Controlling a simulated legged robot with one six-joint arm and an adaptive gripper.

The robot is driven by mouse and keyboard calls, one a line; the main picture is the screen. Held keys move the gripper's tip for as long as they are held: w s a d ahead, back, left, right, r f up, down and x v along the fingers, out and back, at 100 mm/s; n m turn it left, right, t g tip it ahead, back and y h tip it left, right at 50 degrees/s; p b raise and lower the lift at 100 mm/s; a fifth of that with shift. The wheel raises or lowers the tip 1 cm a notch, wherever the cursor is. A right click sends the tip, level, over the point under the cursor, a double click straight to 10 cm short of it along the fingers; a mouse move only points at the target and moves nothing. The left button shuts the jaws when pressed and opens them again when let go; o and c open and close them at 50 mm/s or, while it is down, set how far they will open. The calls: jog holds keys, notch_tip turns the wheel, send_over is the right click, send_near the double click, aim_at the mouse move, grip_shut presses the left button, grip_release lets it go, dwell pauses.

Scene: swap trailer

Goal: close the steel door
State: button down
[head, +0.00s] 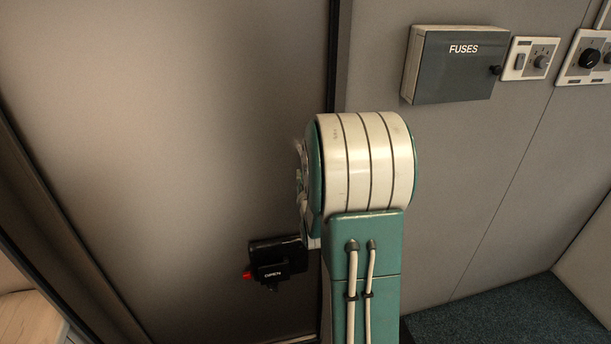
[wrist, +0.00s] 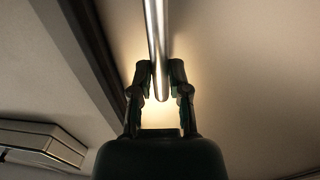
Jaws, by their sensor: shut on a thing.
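The steel door appears to be the large plain grey panel (head: 170,130) filling the left of the head view. I cannot tell from these frames how far it stands open. In the wrist view, a bright metal bar (wrist: 154,35) runs down from the top edge and ends between my fingers. My gripper (wrist: 160,75) is shut on this bar, with one dark finger on each side. In the head view my own arm hides the gripper and the bar. A black latch box (head: 276,253) marked OPEN, with a red part at its left, sits low beside my arm.
A grey FUSES box (head: 455,65) and switch plates (head: 530,58) are on the wall at the upper right. Dark blue carpet (head: 520,315) shows at the lower right. A dark frame edge (head: 60,235) runs down the left. The wrist view shows a pale ridged fitting (wrist: 40,142) at lower left.

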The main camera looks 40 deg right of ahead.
jog(key=c, duration=0.6)
grip_release()
jog(key=shift+a+f, duration=0.1)
jog(key=shift+a, duration=0.15)
jog(key=shift+s, duration=0.1)
jog(key=v, duration=0.7)
jog(key=shift+s+a+f, duration=0.1)
